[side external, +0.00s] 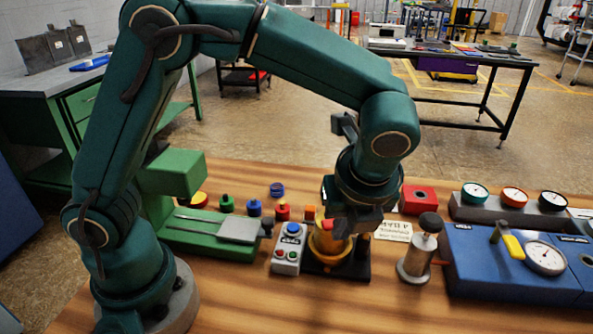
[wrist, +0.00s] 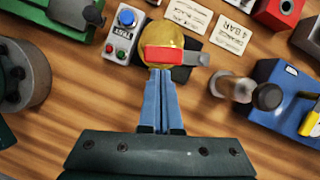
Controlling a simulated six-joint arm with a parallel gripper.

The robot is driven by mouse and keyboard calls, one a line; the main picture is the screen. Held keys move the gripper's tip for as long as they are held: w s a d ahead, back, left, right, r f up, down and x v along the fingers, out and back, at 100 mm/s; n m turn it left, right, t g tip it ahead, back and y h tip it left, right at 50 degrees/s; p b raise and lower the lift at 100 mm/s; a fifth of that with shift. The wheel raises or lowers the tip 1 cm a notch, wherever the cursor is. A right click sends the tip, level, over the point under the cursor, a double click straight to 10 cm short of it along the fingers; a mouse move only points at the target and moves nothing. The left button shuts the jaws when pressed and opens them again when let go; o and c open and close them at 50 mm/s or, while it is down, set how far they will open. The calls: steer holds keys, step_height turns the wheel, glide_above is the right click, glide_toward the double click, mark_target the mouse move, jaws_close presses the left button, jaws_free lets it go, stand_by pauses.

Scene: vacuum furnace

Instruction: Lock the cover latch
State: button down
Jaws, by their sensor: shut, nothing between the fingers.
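The vacuum furnace is a small amber-yellow round vessel (wrist: 158,38) on a black base (side external: 345,270). Its cover latch, a red bar (wrist: 170,55) with a grey end on the right, lies across the vessel in the wrist view. In the side external view the red latch (side external: 328,225) shows just under my gripper. My gripper (wrist: 160,74) is shut and empty, its blue fingers pressed together. The fingertips appear right at the near edge of the latch, below its middle; I cannot tell whether they touch. My wrist hides part of the vessel in the side external view.
A grey button box (side external: 290,247) with a blue button stands close left of the vessel. A metal post with a black knob (side external: 429,222) and a blue unit with a yellow-handled valve (side external: 510,270) stand right. A green vise (side external: 210,235) is left. Label cards (wrist: 232,33) lie behind.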

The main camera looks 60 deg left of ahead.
steer(key=shift+a+m, duration=0.6)
steer(key=shift+a, duration=0.15)
steer(key=shift+d, duration=0.1)
